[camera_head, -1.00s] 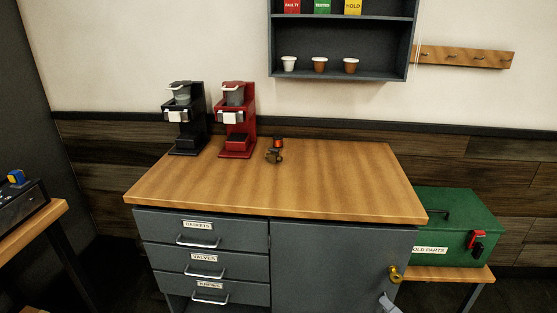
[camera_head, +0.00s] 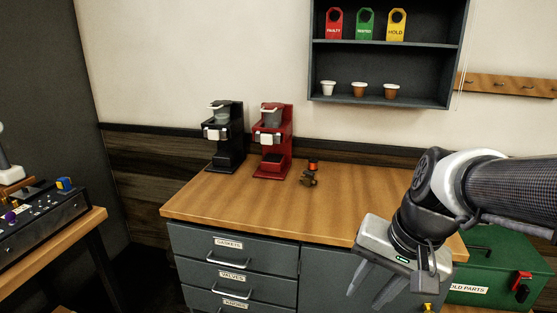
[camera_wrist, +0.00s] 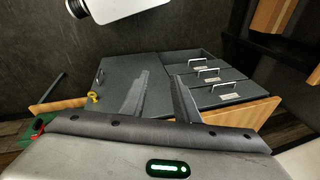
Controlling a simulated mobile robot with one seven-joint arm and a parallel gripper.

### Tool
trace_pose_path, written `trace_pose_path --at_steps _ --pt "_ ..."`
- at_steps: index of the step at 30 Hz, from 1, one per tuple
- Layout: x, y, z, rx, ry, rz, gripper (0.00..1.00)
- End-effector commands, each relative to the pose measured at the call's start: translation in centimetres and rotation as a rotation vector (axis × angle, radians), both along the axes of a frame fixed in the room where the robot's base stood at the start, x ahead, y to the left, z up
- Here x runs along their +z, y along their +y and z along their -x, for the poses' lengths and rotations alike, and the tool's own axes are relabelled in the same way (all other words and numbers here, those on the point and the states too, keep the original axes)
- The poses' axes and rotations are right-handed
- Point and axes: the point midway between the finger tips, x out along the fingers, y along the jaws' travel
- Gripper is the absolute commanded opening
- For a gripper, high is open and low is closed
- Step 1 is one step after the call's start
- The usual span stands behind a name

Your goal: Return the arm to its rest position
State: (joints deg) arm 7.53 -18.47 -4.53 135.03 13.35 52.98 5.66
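My gripper (camera_head: 372,285) hangs at the right in the head view, in front of the cabinet's right part, with its fingers pointing down. Its two fingers are apart with nothing between them; they also show apart in the wrist view (camera_wrist: 160,98). My arm reaches in from the right edge and hides the right end of the wooden counter (camera_head: 240,204). The wrist view shows the grey cabinet front (camera_wrist: 115,75) beyond the fingers, with the fingers apart from it.
A black brewer (camera_head: 224,140) and a red brewer (camera_head: 273,140) stand on the counter beside a small brown-and-red item (camera_head: 310,174). A green OLD PARTS box (camera_head: 490,250) is at the right. Labelled drawers (camera_head: 235,257) are shut. A control panel (camera_head: 45,215) sits at the left.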

Motion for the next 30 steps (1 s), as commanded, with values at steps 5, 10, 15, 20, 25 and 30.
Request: trace_pose_path --at_steps 5,10,15,20,25,30 --pt "2.0 1.1 2.3 0.171 -0.131 0.131 0.28" --pt "3.3 1.4 4.0 0.290 -0.229 0.239 0.28" --pt "5.9 1.5 5.1 0.372 -0.297 0.320 0.28" --pt "9.4 1.5 5.0 0.367 -0.291 0.316 0.28" --pt "13.7 1.5 5.0 0.365 -0.291 0.315 0.28" --pt "18.6 1.5 5.0 0.364 -0.290 0.314 0.28"
